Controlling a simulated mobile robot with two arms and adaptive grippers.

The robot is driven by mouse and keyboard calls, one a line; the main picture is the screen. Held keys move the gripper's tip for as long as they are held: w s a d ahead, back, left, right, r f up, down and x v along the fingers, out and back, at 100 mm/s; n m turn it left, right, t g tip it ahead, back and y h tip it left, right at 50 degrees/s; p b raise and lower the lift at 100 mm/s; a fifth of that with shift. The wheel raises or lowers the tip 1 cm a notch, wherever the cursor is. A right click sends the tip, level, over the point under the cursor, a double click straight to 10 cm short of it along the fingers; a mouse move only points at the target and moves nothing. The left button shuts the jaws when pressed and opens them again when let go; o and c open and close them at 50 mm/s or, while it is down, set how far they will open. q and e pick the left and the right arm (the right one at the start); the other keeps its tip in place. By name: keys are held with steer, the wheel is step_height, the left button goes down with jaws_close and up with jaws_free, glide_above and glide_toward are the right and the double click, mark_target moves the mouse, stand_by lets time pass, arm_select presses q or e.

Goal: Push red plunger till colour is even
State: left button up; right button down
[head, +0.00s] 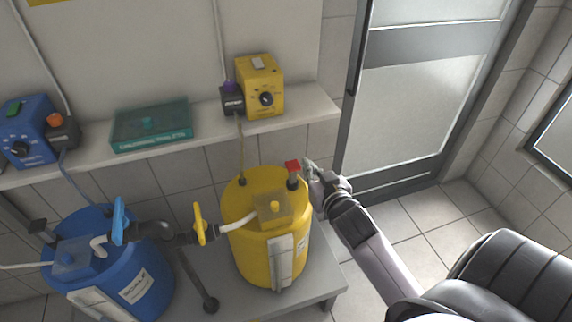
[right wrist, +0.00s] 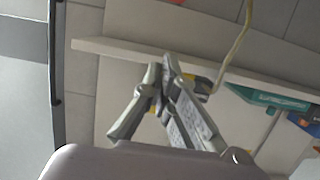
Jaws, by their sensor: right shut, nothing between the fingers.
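The red plunger (head: 292,167) stands up from the right side of the lid of the yellow tank (head: 262,225). My right gripper (head: 308,165) is shut and empty, just to the right of the red plunger at about its height in the head view. I cannot tell whether it touches the plunger. In the right wrist view my gripper's fingers (right wrist: 160,72) are together. A small bit of red (right wrist: 178,2) shows at the top edge of that view. The blue tank (head: 108,270) stands to the left. The liquid inside the tanks is hidden. My left gripper is not in view.
A yellow control box (head: 260,85), a teal case (head: 150,126) and a blue control box (head: 25,135) sit on the wall shelf (head: 210,138). Pipes with a blue valve handle (head: 118,221) and a yellow valve handle (head: 199,224) join the tanks. Open floor (head: 410,225) lies to the right.

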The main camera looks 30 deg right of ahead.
steer(key=p, duration=0.1)
glide_above(297, 168)
step_height(297, 168, down, 2)
steer(key=shift+f, duration=0.2)
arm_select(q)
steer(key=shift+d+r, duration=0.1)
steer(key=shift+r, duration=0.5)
arm_select(e)
steer(key=shift+s+a+f, duration=0.1)
steer(key=shift+f, duration=2)
steer(key=shift+f, duration=0.1)
